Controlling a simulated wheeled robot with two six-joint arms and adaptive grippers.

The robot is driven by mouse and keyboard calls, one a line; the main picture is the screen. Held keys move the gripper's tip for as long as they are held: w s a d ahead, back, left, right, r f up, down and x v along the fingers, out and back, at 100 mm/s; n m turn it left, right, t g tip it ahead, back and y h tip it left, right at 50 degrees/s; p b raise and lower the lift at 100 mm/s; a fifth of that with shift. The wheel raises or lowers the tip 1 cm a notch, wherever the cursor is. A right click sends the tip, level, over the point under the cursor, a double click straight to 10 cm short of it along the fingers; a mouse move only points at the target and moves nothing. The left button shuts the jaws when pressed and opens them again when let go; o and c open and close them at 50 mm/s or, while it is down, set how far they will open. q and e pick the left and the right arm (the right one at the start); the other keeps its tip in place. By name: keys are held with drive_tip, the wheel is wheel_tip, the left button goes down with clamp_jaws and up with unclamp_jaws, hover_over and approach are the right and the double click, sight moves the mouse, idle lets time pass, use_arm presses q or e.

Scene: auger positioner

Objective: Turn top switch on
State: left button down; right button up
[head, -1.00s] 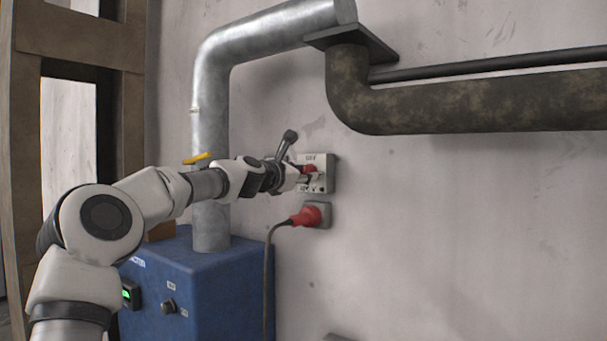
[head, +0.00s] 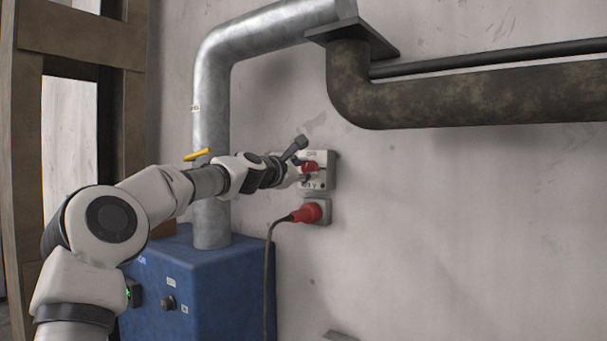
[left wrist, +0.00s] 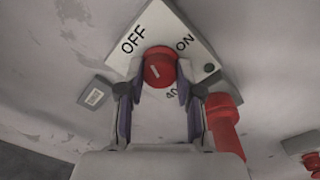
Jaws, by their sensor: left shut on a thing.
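The switch box (head: 329,168) is grey-white and fixed to the wall, with a red round knob (head: 310,168) on its front. In the left wrist view the knob (left wrist: 160,68) sits between the OFF and ON labels on the plate (left wrist: 184,30), which looks tilted there. A short white mark shows on the knob. My left gripper (head: 302,171) reaches the box from the left. In the left wrist view its fingers (left wrist: 160,88) are closed on the knob's two sides. My right gripper is in neither view.
A red plug (head: 308,212) with a hanging cable sits in a socket just below the box. A blue cabinet (head: 225,290) and a metal pipe (head: 211,130) with a yellow lever (head: 198,154) stand at left. A dark pipe (head: 480,98) runs above; the wall at right is clear.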

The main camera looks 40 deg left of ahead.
use_arm(q)
drive_tip(key=m+b, duration=0.1)
drive_tip(key=m, duration=0.2)
drive_tip(key=shift+r+m, duration=0.1)
drive_tip(key=shift+m, duration=0.3)
drive_tip(key=m+b, duration=0.2)
drive_tip(key=m, duration=0.1)
drive_tip(key=shift+m, duration=0.4)
drive_tip(key=m+b, duration=0.1)
drive_tip(key=m, duration=0.2)
drive_tip(key=shift+m, duration=0.3)
drive_tip(key=shift+r+m+b, duration=0.15)
drive_tip(key=shift+m+b, duration=0.35)
drive_tip(key=shift+m, duration=0.7)
drive_tip(key=shift+m+h, duration=0.3)
drive_tip(key=c, duration=0.8)
unclamp_jaws()
drive_tip(key=shift+o, duration=0.2)
drive_tip(key=shift+w, duration=0.15)
drive_tip(key=shift+f, duration=0.2)
